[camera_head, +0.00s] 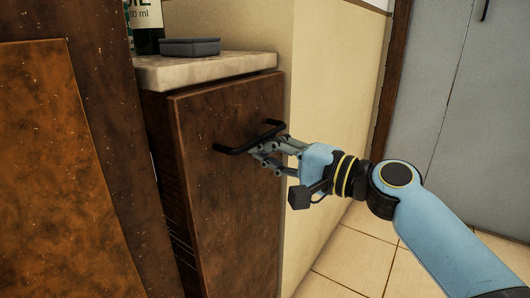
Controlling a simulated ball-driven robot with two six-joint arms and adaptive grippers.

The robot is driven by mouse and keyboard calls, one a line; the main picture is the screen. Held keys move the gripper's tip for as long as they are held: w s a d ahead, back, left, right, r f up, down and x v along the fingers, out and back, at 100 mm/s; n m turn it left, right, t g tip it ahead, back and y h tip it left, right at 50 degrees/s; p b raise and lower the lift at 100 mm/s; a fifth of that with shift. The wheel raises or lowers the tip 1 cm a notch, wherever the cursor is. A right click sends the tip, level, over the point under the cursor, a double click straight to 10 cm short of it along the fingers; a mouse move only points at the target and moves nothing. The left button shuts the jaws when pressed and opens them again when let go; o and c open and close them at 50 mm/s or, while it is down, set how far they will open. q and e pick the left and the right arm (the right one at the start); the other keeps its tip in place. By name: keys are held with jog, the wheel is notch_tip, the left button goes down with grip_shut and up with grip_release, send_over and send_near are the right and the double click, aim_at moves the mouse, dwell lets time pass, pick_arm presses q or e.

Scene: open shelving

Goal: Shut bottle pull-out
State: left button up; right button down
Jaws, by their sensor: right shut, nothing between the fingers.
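The bottle pull-out (225,210) has a tall rust-brown front panel with a dark bar handle (235,148) near its top. The front stands slightly out from the cabinet, and a dark gap with thin wire rails (180,245) shows along its left side. My right gripper (262,152) comes in from the right. Its fingers are shut at the handle, with nothing seen between them. Whether they touch the handle or the panel is hard to tell. My left gripper is not in view.
A pale stone countertop (205,67) lies above the pull-out and carries a grey box (190,46) and a dark bottle (147,25). A brown cabinet panel (55,170) stands close at the left. Tiled floor (350,255) is open at the lower right, before grey doors (440,100).

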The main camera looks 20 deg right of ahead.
jog(key=shift+w, duration=0.1)
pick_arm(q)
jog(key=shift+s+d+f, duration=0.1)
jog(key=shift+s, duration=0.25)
pick_arm(e)
jog(key=x, duration=0.4)
jog(key=shift+w+a+r, duration=0.1)
jog(key=shift+w+a, duration=0.1)
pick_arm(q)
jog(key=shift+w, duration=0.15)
